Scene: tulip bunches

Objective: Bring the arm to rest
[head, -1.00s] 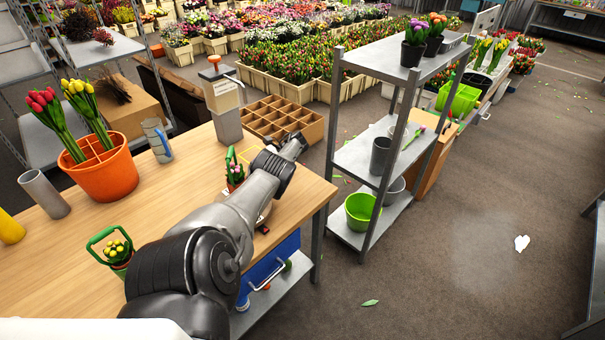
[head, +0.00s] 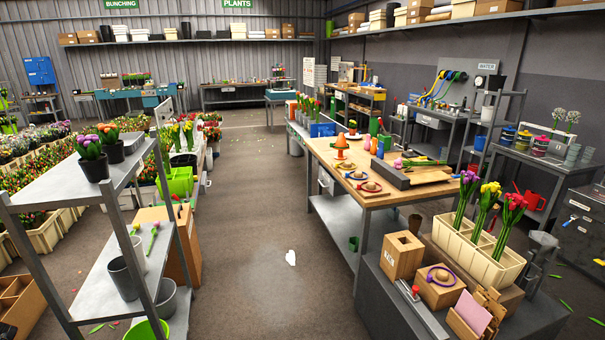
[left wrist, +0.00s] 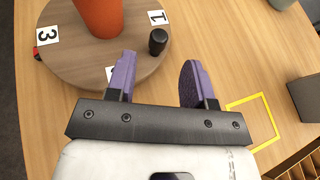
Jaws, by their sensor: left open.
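My left gripper (left wrist: 159,65) shows in the left wrist view with its two purple fingers apart and nothing between them. It is above a wooden table (left wrist: 210,30), by the edge of a round wooden turntable (left wrist: 75,68). An orange object (left wrist: 97,12) and a black knob (left wrist: 157,42) stand on the turntable. Number cards 3 (left wrist: 47,35) and 1 (left wrist: 158,17) lie at its rim; another card is partly hidden by a finger. Neither of my arms shows in the head view.
In the left wrist view, a yellow square outline (left wrist: 262,110) is on the table. In the head view, a grey shelf (head: 95,200) stands left and a wooden workbench (head: 400,200) right. A white scrap (head: 290,257) lies on the open floor between.

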